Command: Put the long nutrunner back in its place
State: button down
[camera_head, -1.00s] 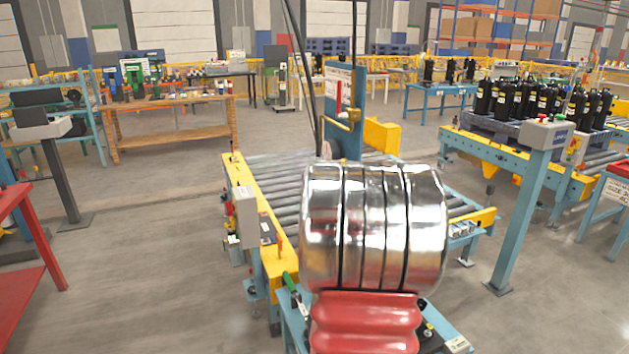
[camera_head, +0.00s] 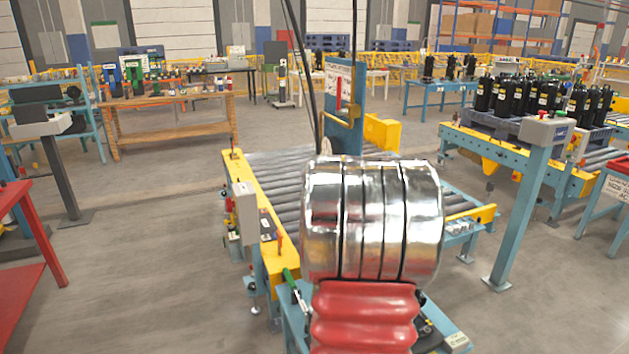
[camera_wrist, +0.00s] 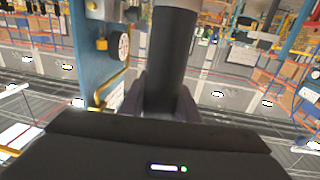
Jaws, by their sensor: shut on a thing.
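My gripper (camera_wrist: 166,100) shows in the wrist view, its dark fingers closed on both sides of a thick black cylindrical body, which I take to be the long nutrunner (camera_wrist: 168,55). The tool runs up the picture to a lighter grey part at the top edge; its far end is out of the picture. In the head view my own shiny, red-ribbed arm parts hide the gripper and the tool. I cannot pick out the tool's place with certainty.
A blue post (camera_head: 343,95) with a yellow bracket stands behind the roller conveyor (camera_head: 283,185). A green-handled tool (camera_head: 291,281) lies at the near bench's left edge. Black cylinders (camera_head: 540,98) stand on the right conveyor. A red table (camera_head: 25,270) is at left; the floor between is clear.

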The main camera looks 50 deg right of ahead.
jog(key=shift+f, duration=0.55)
dwell(0.7)
jog(key=c, duration=1.3)
grip_release()
jog(key=shift+f, duration=0.1)
jog(key=shift+o, duration=0.2)
jog(key=v, duration=1.3)
jog(key=shift+s+a+f, duration=0.15)
jog(key=shift+s+a, duration=0.1)
jog(key=shift+s, duration=0.05)
